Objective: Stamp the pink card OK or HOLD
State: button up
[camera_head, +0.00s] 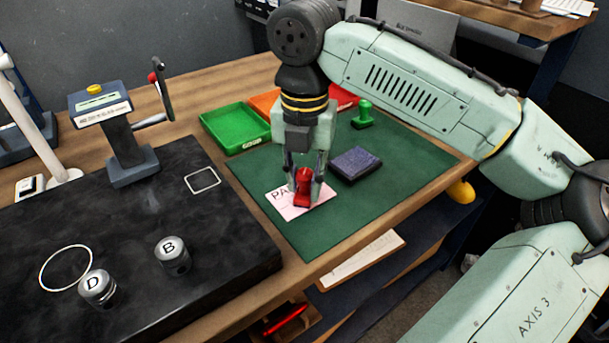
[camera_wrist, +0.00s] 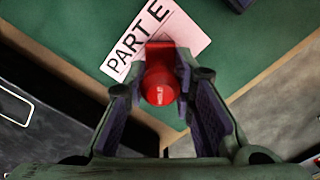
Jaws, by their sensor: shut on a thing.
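The pink card (camera_head: 283,205) lies on the green mat, near its front left edge. In the wrist view the card (camera_wrist: 135,33) shows the print "PART E"; the rest is hidden behind the stamp. My gripper (camera_head: 304,178) points down over the card and is shut on the red stamp (camera_head: 302,196). In the wrist view the red stamp (camera_wrist: 160,88) sits upright between the fingers, its base over the card's edge area. I cannot tell whether it touches the card. A green stamp (camera_head: 362,116) stands farther back on the mat. A dark ink pad (camera_head: 357,165) lies right of my gripper.
A green tray (camera_head: 235,128) stands behind the mat, with orange and red trays (camera_head: 343,97) beside it, partly hidden by my arm. A black slab (camera_head: 120,245) at left bears a gauge stand (camera_head: 125,140) and two cylinders marked D and B. The green mat (camera_head: 415,155) is bare at right.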

aim_at(305, 170)
dwell(0.4)
notch_tip(305, 170, up, 4)
jog(key=p, duration=0.4)
jog(key=shift+r, duration=1.5)
